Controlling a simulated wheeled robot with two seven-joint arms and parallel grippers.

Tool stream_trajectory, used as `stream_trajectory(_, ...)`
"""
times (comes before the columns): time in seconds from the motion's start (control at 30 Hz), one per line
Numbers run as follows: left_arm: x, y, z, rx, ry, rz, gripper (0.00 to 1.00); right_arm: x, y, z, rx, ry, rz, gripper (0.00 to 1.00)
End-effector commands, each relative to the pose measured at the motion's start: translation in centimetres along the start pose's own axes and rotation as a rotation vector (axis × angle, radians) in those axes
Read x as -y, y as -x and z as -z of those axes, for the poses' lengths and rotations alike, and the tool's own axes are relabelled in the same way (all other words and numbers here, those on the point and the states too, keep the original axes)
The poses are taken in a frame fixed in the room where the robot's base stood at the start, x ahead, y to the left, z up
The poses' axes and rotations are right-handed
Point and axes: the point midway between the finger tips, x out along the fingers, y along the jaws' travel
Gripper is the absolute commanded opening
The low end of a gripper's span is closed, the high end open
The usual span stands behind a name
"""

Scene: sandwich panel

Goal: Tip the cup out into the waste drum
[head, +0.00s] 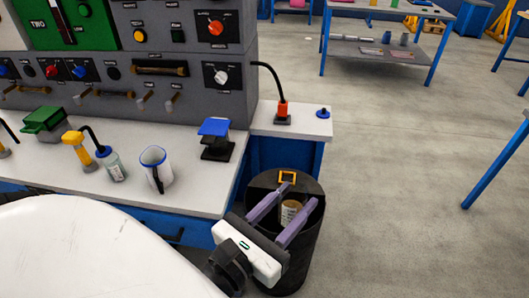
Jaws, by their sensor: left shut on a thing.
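The waste drum (318,243) is a dark, open-topped drum on the floor at the bench's right end. My left gripper (298,195) reaches over its mouth, its two purple fingers pointing away from me. Between the fingers is a small tan, round thing with a pale printed label, which looks like the cup (289,212). The gripper is shut on it, over or just inside the drum's opening. The gripper body hides part of the near rim. I cannot tell how far the cup is tilted or what is in it. My right gripper is not in view.
A white jug with a blue rim (155,165), a bottle (113,166) and a blue-topped black stand (216,140) are on the bench (200,192) left of the drum. The floor right of the drum is clear.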

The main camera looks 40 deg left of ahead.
Motion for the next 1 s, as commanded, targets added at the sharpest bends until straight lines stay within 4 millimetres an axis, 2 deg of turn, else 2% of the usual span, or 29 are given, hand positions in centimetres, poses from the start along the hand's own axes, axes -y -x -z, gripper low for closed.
stream_trajectory(0.03,-0.7,-1.2,2.2,0.004,-0.001,-0.022,0.15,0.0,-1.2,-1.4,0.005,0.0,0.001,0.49)
stream_trajectory(0.17,-3.3,-5.2,7.2,0.006,0.001,-0.099,0.15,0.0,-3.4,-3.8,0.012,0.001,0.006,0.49)
stream_trajectory(0.3,-7.1,-10.3,12.5,0.006,0.003,-0.206,0.15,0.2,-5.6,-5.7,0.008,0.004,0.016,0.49)
stream_trajectory(0.4,-9.8,-13.6,15.5,0.004,0.003,-0.277,0.15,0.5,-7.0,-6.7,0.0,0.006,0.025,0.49)
stream_trajectory(0.5,-11.8,-16.4,17.7,0.003,0.004,-0.333,0.15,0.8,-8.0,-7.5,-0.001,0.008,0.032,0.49)
stream_trajectory(0.6,-13.2,-18.3,19.1,0.001,0.003,-0.372,0.15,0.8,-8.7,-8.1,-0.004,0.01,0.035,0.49)
stream_trajectory(0.7,-13.9,-19.4,19.8,0.0,0.001,-0.394,0.15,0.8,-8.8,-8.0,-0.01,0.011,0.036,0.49)
stream_trajectory(0.87,-14.5,-19.7,20.2,-0.021,-0.061,-0.403,0.15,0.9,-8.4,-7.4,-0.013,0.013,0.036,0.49)
stream_trajectory(1.0,-14.9,-19.4,21.0,-0.072,-0.208,-0.401,0.15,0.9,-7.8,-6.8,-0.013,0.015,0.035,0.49)
